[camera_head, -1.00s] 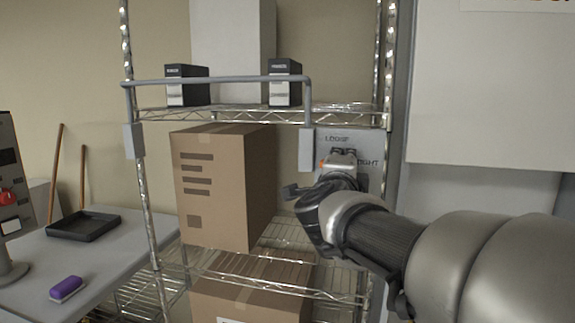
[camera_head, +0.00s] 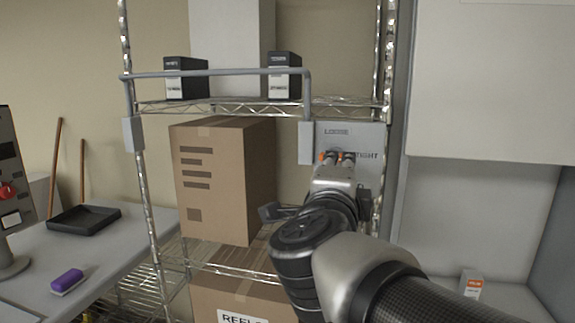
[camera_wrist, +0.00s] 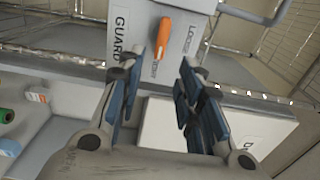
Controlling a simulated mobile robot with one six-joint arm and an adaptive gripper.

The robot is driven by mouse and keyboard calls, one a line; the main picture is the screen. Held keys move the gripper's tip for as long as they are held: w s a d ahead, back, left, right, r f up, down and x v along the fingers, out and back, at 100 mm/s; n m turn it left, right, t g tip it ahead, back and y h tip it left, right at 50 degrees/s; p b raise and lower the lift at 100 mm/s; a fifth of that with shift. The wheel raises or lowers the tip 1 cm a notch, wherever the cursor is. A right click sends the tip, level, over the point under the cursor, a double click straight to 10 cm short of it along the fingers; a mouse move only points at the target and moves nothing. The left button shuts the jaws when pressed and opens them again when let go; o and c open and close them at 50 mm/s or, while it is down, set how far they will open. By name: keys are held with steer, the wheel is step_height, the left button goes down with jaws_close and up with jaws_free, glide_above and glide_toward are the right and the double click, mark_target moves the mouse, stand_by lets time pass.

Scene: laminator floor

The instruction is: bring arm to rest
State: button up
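My gripper (camera_head: 338,160) is in front of the grey panel (camera_head: 365,138) on the rack's right post, and its fingers hide part of that panel. The panel carries the words LOOSE and TIGHT. In the wrist view my gripper (camera_wrist: 158,72) is open, with two blue-padded fingers apart and nothing between the pads. An orange lever (camera_wrist: 162,37) on the panel, beside the word GUARD, shows beyond the fingertips. I cannot tell how far the tips are from it.
A wire rack holds a large carton (camera_head: 222,185), a lower carton (camera_head: 245,300) and two black boxes (camera_head: 186,78) behind a grey guard bar (camera_head: 215,73). At left, a bench has a black tray (camera_head: 84,219) and a purple eraser (camera_head: 67,282). A small white box (camera_head: 471,283) stands lower right.

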steer(key=shift+s+a, duration=0.2)
steer(key=shift+s, duration=0.45)
steer(key=s+a+f+n+g+y, duration=0.2)
steer(key=s+a+f+n+y, duration=0.3)
steer(key=n, duration=0.3)
steer(key=s+a+f+n+g+y, duration=0.2)
steer(key=f+n+y, duration=0.2)
steer(key=f+n, duration=0.35)
steer(key=s+d+f+n+g+h, duration=0.1)
steer(key=s+d+f+n+g, duration=0.2)
steer(key=s+f, duration=0.5)
steer(key=s+d+f+n+g+h, duration=0.2)
steer(key=s+d+f+g, duration=0.3)
steer(key=s+f, duration=0.3)
steer(key=shift+s+d+n, duration=0.55)
steer(key=shift+s+n, duration=0.1)
steer(key=shift+s, duration=0.2)
